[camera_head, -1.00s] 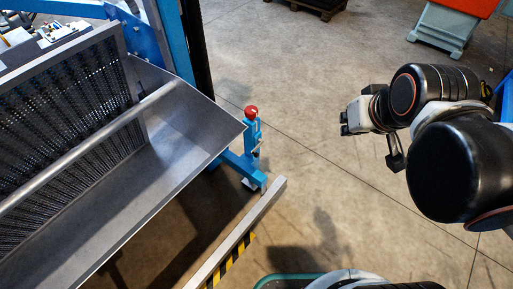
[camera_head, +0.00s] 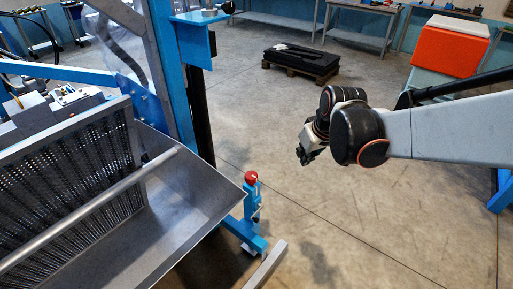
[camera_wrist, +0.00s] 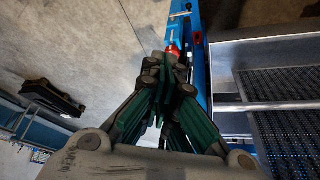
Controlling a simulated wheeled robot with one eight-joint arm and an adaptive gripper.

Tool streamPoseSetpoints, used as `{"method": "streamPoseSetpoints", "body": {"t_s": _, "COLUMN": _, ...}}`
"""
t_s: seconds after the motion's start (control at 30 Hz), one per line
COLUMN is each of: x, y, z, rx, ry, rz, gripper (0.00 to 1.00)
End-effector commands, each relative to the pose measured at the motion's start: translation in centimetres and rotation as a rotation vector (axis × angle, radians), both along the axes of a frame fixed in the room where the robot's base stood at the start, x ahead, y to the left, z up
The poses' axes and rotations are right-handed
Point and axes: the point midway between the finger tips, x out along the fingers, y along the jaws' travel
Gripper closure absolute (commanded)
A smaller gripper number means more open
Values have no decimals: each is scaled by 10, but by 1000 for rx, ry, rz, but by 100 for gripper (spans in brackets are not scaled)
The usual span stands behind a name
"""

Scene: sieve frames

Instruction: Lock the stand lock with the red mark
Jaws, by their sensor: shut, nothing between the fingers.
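A red round cap (camera_head: 251,178) tops a short blue upright lock post (camera_head: 250,206) at the end of the blue stand foot, right of the metal trough. In the wrist view the red part (camera_wrist: 173,50) shows just beyond my fingertips, partly hidden by them. My gripper (camera_head: 302,157) is in the air to the upper right of the cap in the head view, apart from it. In the wrist view my gripper's green-padded fingers (camera_wrist: 168,63) are shut and empty, pointing toward the blue post. The position of the lock's lever is too small to tell.
A steel trough (camera_head: 200,200) with a perforated sieve frame (camera_head: 70,185) fills the left. A tall blue column (camera_head: 183,90) stands behind it. The floor between is clear.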

Motion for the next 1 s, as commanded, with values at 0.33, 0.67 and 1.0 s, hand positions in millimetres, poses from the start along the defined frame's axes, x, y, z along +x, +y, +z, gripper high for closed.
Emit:
{"method": "streamPoseSetpoints", "body": {"t_s": 0.33, "x": 54, "y": 27, "z": -55, "rx": -12, "ry": 47, "rz": 125, "gripper": 100}}
{"method": "streamPoseSetpoints", "body": {"t_s": 0.67, "x": 91, "y": 52, "z": -125, "rx": -19, "ry": 87, "rz": 245, "gripper": 100}}
{"method": "streamPoseSetpoints", "body": {"t_s": 1.0, "x": 112, "y": 78, "z": -212, "rx": -22, "ry": 125, "rz": 374, "gripper": 100}}
